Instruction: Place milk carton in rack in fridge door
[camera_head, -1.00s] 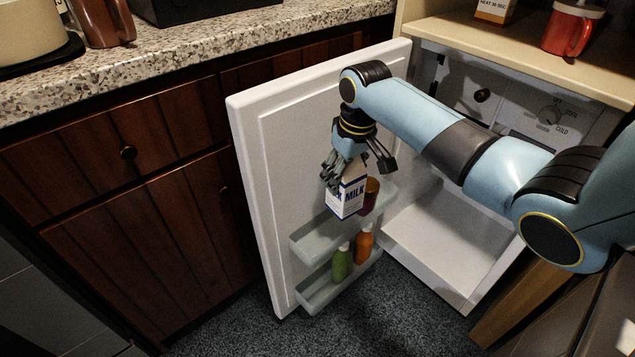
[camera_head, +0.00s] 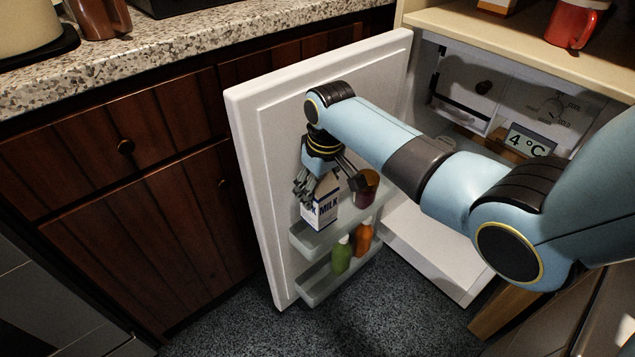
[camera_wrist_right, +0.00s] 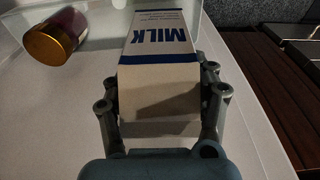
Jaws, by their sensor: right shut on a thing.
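The milk carton (camera_head: 321,212) is white with blue MILK lettering, and it also shows in the right wrist view (camera_wrist_right: 158,65). My right gripper (camera_head: 321,186) is shut on its upper part, with a finger on each side (camera_wrist_right: 161,100). The carton is upright at the left part of the upper door rack (camera_head: 318,246). I cannot tell whether its base touches the rack floor. The fridge door (camera_head: 270,150) stands open, with its inner side facing me. My left gripper is not in view.
A dark red jar with a gold lid (camera_wrist_right: 60,38) stands right of the carton in the upper rack. Green (camera_head: 342,256) and orange (camera_head: 364,240) bottles stand in the lower rack (camera_head: 322,287). The fridge interior (camera_head: 430,250) opens to the right; wooden cabinets (camera_head: 130,240) lie left.

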